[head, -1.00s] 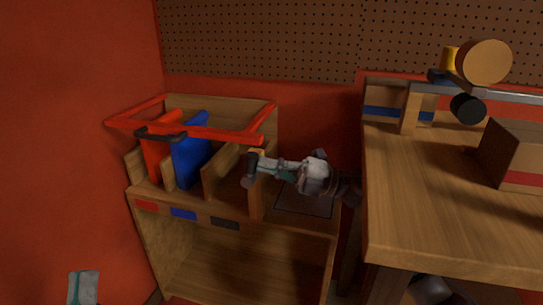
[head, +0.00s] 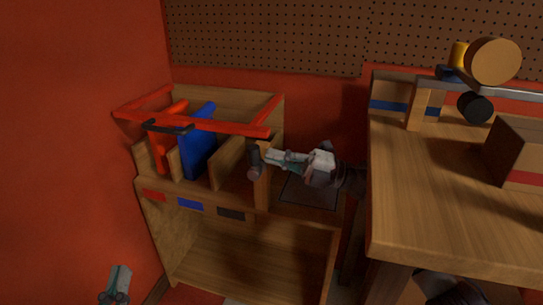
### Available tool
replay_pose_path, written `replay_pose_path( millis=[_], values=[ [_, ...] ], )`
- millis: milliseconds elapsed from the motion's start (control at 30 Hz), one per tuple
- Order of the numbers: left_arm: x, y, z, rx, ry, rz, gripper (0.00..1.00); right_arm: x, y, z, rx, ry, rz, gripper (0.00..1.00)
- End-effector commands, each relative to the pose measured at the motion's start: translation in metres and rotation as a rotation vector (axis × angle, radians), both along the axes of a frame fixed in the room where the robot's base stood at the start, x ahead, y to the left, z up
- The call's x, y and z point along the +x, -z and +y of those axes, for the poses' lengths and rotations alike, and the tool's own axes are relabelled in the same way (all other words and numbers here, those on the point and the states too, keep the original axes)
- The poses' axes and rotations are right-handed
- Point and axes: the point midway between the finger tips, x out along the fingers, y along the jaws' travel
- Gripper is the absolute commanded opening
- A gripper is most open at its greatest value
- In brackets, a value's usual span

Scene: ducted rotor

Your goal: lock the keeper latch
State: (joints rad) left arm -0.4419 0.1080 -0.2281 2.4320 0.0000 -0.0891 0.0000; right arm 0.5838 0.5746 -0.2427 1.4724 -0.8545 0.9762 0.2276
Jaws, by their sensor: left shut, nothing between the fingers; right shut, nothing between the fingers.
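A dark, rounded piece that looks like the keeper latch (head: 254,161) stands at the right front post (head: 264,182), below the frame's right front corner. My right gripper (head: 269,158) is shut, coming in from the right. Its fingertips are right beside the dark piece; I cannot tell whether they touch. How the latch sits against the frame is too small and dark to tell. My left gripper (head: 119,278) is shut and empty at the bottom left, away from the rack.
A red panel (head: 170,140) and a blue panel (head: 198,142) stand in rack slots. A dark square plate (head: 308,190) lies on the rack's right top, under my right gripper. A wooden workbench (head: 450,220) with a brown box (head: 515,150) stands at right, close to my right arm.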

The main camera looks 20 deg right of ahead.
Motion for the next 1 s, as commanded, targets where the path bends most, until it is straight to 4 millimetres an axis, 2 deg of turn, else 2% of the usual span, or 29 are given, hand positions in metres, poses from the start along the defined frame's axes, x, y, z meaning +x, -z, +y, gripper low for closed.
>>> replay_pose_path(
  millis=[300,500,700,1000],
  values=[
    [0.000,0.000,0.000,0.000,0.000,-0.001,0.00,-0.025,0.018,-0.062,-0.004,0.004,0.004,0.00],
    [0.000,0.000,0.000,0.000,0.000,-0.001,0.00,-0.036,0.025,-0.089,-0.003,0.003,0.002,0.00],
    [0.000,0.000,0.000,0.000,0.000,-0.001,0.00,-0.040,0.027,-0.097,-0.002,0.001,0.000,0.00],
    [0.000,0.000,0.000,0.000,0.000,-0.001,0.00,-0.040,0.027,-0.097,-0.002,0.001,0.000,0.00]
  ],
)
